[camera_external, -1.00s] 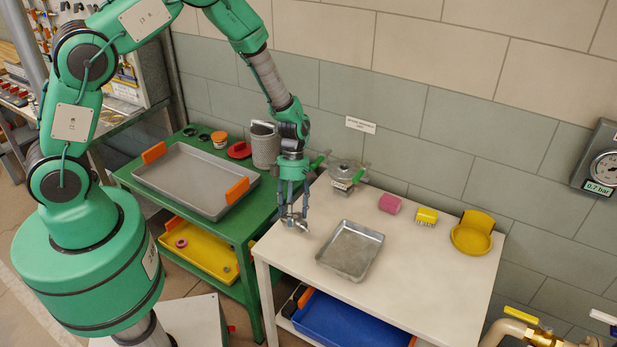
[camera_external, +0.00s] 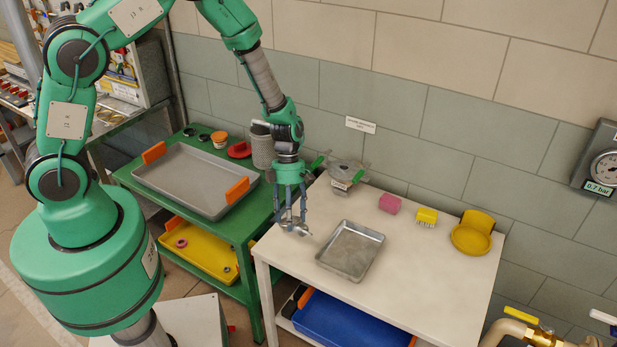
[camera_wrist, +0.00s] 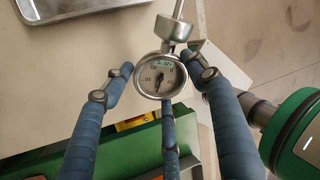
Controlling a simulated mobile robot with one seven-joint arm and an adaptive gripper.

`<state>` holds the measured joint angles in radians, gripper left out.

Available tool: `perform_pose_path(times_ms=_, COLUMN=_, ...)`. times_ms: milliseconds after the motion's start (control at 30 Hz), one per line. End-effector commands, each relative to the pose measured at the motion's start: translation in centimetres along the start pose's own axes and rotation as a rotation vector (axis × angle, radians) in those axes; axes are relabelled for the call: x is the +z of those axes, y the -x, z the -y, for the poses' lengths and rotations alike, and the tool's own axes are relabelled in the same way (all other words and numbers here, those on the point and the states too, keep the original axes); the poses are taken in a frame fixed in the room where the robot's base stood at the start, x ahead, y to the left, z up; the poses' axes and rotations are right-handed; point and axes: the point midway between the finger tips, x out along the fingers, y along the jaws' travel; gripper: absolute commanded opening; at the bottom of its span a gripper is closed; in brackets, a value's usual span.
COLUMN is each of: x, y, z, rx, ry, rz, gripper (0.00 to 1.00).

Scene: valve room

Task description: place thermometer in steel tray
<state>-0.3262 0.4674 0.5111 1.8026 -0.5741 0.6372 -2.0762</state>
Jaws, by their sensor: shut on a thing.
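The thermometer has a round white dial with a metal rim (camera_wrist: 160,77) and a metal stem. My gripper (camera_wrist: 165,82) has blue fingers around the dial and is shut on the thermometer. In the external view my gripper (camera_external: 293,228) is over the left end of the cream table, left of the steel tray. The thermometer shows there as a small grey shape at the fingertips, and its height above the table is hard to tell. The shallow steel tray (camera_external: 350,249) is empty on the table. Its edge shows at the top left of the wrist view (camera_wrist: 70,14).
A green table (camera_external: 205,230) with a large grey tray (camera_external: 195,180) is at left. The table's front right is clear.

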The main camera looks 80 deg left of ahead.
Motion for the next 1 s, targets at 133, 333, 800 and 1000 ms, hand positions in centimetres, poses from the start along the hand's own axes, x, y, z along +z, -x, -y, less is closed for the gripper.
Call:
perform_pose_path(times_ms=133, x=-0.8, y=0.1, z=3.1, rx=-0.002, ry=0.096, rz=0.043, gripper=0.25)
perform_pose_path(times_ms=333, x=-2.2, y=0.1, z=6.5, rx=0.001, ry=0.242, rz=0.096, gripper=0.25)
perform_pose_path(times_ms=800, x=-3.9, y=0.0, z=8.9, rx=0.011, ry=0.379, rz=0.135, gripper=0.25)
perform_pose_path(times_ms=1000, x=-3.9, y=0.0, z=8.8, rx=0.011, ry=0.377, rz=0.135, gripper=0.25)
